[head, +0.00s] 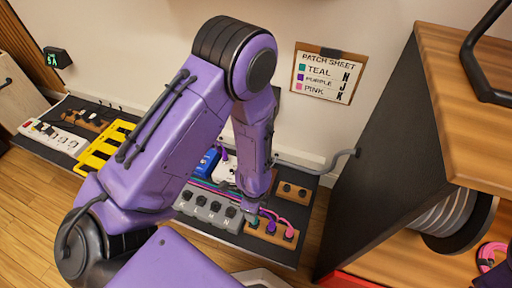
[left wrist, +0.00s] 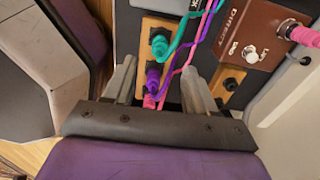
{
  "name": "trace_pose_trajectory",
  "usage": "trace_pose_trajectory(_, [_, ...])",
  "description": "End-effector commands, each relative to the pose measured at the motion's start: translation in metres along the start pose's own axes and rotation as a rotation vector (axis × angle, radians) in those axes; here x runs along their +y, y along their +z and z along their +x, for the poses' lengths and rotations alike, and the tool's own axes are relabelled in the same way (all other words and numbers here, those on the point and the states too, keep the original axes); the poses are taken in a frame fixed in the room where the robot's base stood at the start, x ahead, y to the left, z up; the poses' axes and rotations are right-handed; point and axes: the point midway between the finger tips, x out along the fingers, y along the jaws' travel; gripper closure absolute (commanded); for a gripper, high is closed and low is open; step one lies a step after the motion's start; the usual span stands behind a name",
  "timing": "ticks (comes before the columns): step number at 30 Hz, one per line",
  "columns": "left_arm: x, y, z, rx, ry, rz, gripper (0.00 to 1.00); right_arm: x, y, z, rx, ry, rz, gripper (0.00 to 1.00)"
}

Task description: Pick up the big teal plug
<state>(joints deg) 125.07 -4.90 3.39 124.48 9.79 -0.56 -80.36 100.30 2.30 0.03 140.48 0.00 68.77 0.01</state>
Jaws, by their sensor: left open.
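The teal plug (left wrist: 160,44) stands in a wooden block (left wrist: 153,22) in the left wrist view, with a teal cable leading up and right. In the head view it shows as a small teal spot (head: 254,221), partly hidden by my left arm. A purple plug (left wrist: 153,76) and a pink plug (left wrist: 149,100) sit beside it in the same row. My left gripper (left wrist: 160,67) is open and empty, its fingers on either side of the row. In the wrist picture the teal plug lies just beyond the fingertips. The height gap is unclear.
A brown box marked DIRECT (left wrist: 250,30) with a pink plug (left wrist: 304,36) lies right of the fingers. A patch sheet (head: 329,74) hangs on the wall.

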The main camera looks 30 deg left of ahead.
Motion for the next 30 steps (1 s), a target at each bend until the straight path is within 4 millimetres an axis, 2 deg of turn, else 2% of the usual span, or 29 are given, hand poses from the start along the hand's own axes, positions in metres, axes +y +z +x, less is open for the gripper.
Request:
trace_pose_trajectory(1, [0.001,0.0,0.017,-0.001,0.003,-0.001,0.44,-0.001,0.004,0.01,-0.001,0.0,0.0,0.57])
trace_pose_trajectory(3, [0.001,0.0,0.03,-0.001,0.002,-0.001,0.44,-0.002,0.007,0.015,-0.002,0.0,0.001,0.57])
trace_pose_trajectory(8, [0.001,0.001,0.047,-0.001,0.001,-0.003,0.44,-0.002,0.011,0.022,-0.004,-0.001,0.002,0.57])
trace_pose_trajectory(14, [0.001,0.001,0.084,-0.001,0.001,-0.005,0.44,-0.004,0.02,0.039,-0.007,-0.001,0.004,0.57])
trace_pose_trajectory(16, [0.001,0.001,0.089,-0.001,0.0,-0.005,0.44,-0.004,0.021,0.04,-0.008,-0.001,0.004,0.57])
trace_pose_trajectory(21, [0.0,0.001,0.087,-0.001,-0.001,-0.005,0.44,-0.004,0.02,0.037,-0.008,-0.001,0.004,0.57])
trace_pose_trajectory(22, [0.0,0.001,0.087,-0.001,-0.001,-0.005,0.47,-0.004,0.02,0.037,-0.008,-0.001,0.004,0.57])
trace_pose_trajectory(27, [0.001,0.001,0.087,-0.001,-0.001,-0.005,1.0,-0.004,0.02,0.037,-0.008,-0.001,0.004,0.57])
trace_pose_trajectory(30, [0.0,0.001,0.087,-0.001,-0.001,-0.005,1.0,-0.004,0.02,0.037,-0.008,-0.001,0.004,0.57])
